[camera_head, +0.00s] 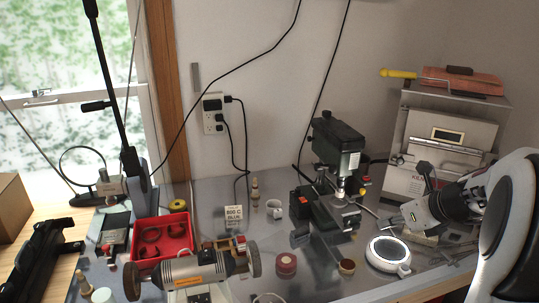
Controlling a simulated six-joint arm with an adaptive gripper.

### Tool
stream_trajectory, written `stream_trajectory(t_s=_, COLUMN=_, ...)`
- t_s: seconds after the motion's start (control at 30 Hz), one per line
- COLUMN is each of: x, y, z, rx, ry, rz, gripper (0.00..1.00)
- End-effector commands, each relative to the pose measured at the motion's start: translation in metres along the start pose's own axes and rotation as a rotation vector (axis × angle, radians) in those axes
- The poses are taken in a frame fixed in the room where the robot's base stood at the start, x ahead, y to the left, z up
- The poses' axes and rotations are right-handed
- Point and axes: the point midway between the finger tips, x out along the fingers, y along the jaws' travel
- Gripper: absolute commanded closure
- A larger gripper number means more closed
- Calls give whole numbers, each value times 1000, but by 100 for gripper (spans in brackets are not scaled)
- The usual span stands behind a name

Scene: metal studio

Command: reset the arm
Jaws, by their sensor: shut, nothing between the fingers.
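My arm comes in from the right edge, a white and black link close to the camera. My gripper (415,213) is at its end, dark with pale parts, pointing left and down. It is in front of the grey box-shaped oven and above the right part of the bench. It is shut, with nothing held. The fingertips are small and hard to make out.
A drill press (336,160) stands left of the gripper. The oven (449,148) is behind it, with an orange thing (462,82) on top. A bench grinder (196,268) and a red tray (162,240) are at the left. Small cups and jars stand mid-bench.

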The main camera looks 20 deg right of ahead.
Motion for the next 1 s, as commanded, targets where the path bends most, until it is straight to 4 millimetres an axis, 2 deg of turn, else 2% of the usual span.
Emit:
stream_trajectory(t_s=0.17, x=0, y=0, z=0, rx=-21, ry=0, rz=0, gripper=100)
stream_trajectory(t_s=0.37, x=0, y=1, z=-2, rx=-136, ry=7, rz=5, gripper=100)
stream_trajectory(t_s=0.57, x=3, y=11, z=-26, rx=-371, ry=65, rz=43, gripper=100)
stream_trajectory(t_s=0.77, x=-3, y=34, z=-54, rx=-664, ry=136, rz=109, gripper=100)
stream_trajectory(t_s=1.0, x=-18, y=80, z=-75, rx=-1081, ry=198, rz=215, gripper=100)
